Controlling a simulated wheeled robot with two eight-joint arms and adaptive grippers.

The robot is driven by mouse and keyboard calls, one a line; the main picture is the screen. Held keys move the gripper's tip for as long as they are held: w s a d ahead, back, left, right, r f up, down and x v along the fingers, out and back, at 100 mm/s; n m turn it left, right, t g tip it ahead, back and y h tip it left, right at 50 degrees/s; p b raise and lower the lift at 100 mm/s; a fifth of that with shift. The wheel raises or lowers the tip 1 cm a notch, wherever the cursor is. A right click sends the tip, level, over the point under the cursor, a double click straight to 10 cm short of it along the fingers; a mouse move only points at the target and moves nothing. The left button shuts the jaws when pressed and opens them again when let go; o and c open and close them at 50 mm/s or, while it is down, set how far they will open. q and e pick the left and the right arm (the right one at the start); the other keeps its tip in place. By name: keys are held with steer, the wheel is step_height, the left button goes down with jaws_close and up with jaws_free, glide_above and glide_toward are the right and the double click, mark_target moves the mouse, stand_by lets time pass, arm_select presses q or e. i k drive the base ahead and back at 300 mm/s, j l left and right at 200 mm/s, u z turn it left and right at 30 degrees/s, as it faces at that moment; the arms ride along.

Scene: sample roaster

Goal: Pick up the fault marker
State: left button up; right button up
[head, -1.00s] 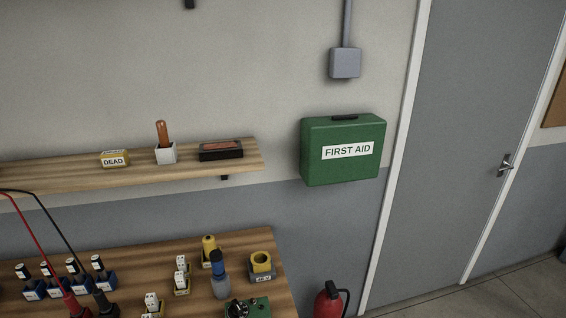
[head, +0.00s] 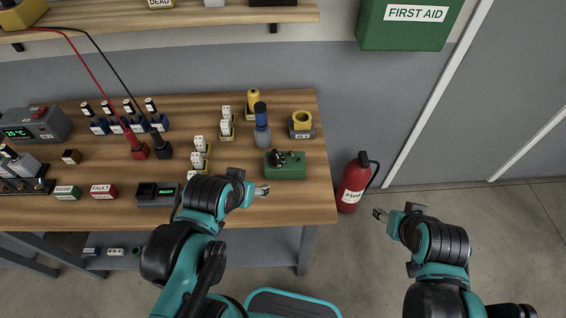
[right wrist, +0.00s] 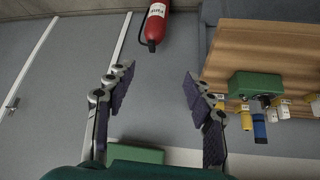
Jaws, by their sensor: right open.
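The fault marker (head: 103,190) is a small red block with a white FAULT label. It stands on the wooden bench (head: 235,213) at the left, near the front edge. My left gripper (head: 263,190) is over the right part of the bench, well to the right of the marker and apart from it. Its fingers are too small to tell open from shut. My right gripper (head: 379,214) is off the bench's right side, above the floor. In the right wrist view it (right wrist: 158,75) is open and empty, and the marker does not show there.
A green-labelled block (head: 66,192) stands left of the marker, and a dark device (head: 157,194) to its right. Red and black probes (head: 138,150) stand behind. A green box (head: 285,165) is near my left gripper. A fire extinguisher (head: 352,185) stands beside the bench.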

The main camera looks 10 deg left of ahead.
mark_target(108, 192)
steer(key=u, duration=2.3)
steer(key=i+j, duration=0.75)
steer(key=i+j+z, duration=0.1)
steer(key=z, duration=0.35)
steer(key=j+z, duration=0.15)
steer(key=z, duration=0.25)
steer(key=i+j+z, duration=0.1)
steer(key=z, duration=0.35)
steer(key=j+z, duration=0.25)
steer(key=z, duration=0.15)
